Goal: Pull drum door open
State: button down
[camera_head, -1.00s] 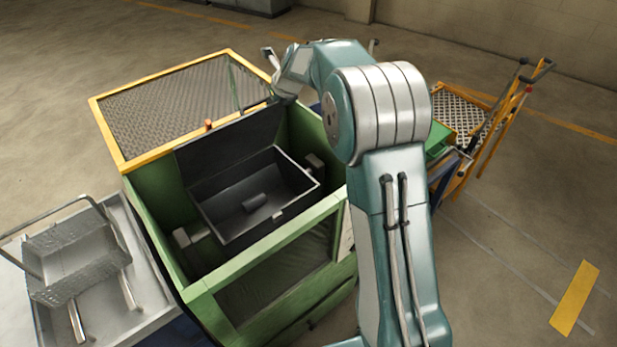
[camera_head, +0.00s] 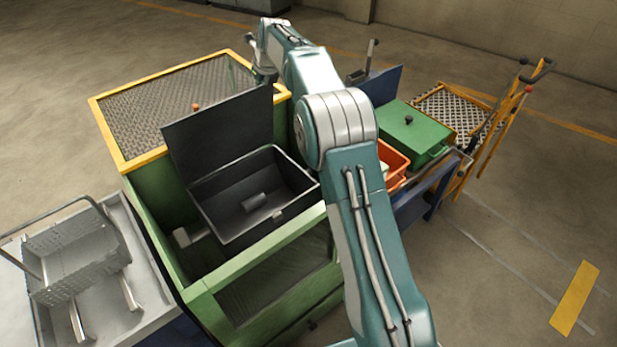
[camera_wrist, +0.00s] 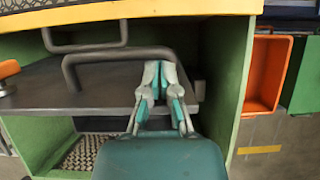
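The drum (camera_head: 240,228) is a dark open box inside the green machine housing (camera_head: 160,200). Its dark door (camera_head: 220,130) stands raised at the back of the drum, and the drum opening is uncovered. A bent grey handle (camera_wrist: 110,55) and an orange knob (camera_wrist: 8,68) show at the door in the wrist view; the knob also shows in the head view (camera_head: 195,107). My gripper (camera_wrist: 160,70) is closed at the right end of the handle, with its fingers partly hiding that end. In the head view my gripper (camera_head: 264,76) is at the door's top right corner, small and partly hidden.
A yellow-framed mesh cover (camera_head: 110,130) lies behind the door. A metal basket (camera_head: 75,255) on a tray stands left. On the right are a green box (camera_head: 415,130), an orange bin (camera_head: 392,160) and a yellow cart (camera_head: 500,120). The floor at front right is clear.

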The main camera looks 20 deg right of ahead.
jog(key=shift+w+a+g, duration=0.25)
jog(key=shift+w+g, duration=0.05)
jog(key=shift+w, duration=0.4)
dwell(0.4)
